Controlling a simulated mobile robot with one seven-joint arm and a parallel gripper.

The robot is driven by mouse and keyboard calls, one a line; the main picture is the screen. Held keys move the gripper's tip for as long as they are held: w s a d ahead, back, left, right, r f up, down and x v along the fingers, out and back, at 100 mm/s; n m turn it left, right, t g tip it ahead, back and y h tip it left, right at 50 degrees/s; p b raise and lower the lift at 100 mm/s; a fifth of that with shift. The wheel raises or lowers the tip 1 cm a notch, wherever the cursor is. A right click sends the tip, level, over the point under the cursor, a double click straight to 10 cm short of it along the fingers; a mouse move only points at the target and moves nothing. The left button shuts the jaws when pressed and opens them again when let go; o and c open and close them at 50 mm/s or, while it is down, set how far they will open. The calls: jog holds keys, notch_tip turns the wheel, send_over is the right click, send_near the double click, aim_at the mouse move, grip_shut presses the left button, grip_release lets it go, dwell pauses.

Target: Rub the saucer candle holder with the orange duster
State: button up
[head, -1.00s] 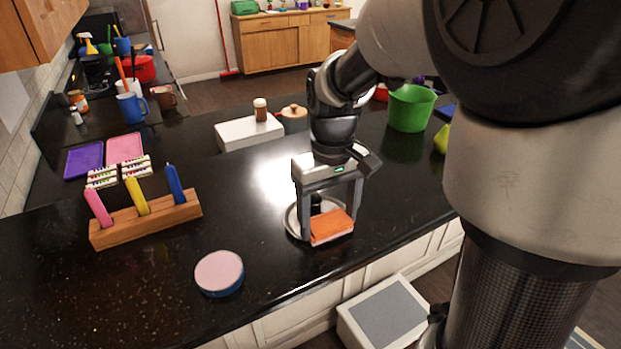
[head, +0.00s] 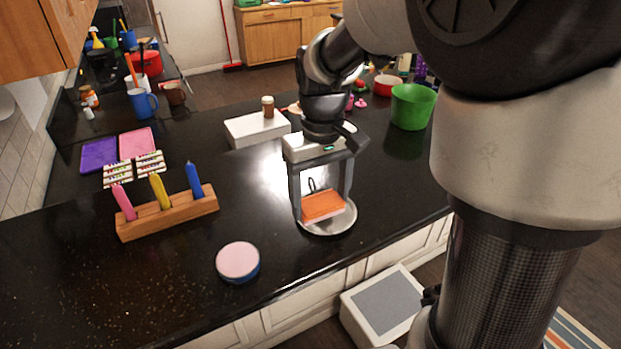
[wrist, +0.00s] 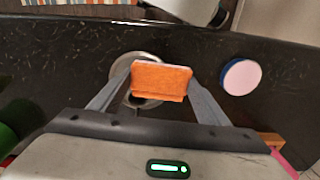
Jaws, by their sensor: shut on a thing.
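The orange duster (head: 322,206) is a flat orange block with a pale underside, held between the fingers of my gripper (head: 322,200). The saucer candle holder (head: 343,222) is a round, shallow metal dish on the dark counter. The duster is over the dish's left and middle part; I cannot tell for sure whether they touch. A dark thin part stands behind the duster. In the wrist view the duster (wrist: 161,80) sits between both fingertips and hides much of the dish (wrist: 122,72).
A pink-topped round tin (head: 238,262) stands front left of the dish. A wooden rack (head: 168,214) with three coloured candles is further left. A white box (head: 257,129) stands behind, and a green bucket (head: 413,106) stands back right. The counter's front edge is close to the dish.

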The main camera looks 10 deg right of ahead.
jog(key=shift+r+p, duration=0.7)
jog(key=shift+r, duration=0.5)
jog(key=shift+f, duration=0.15)
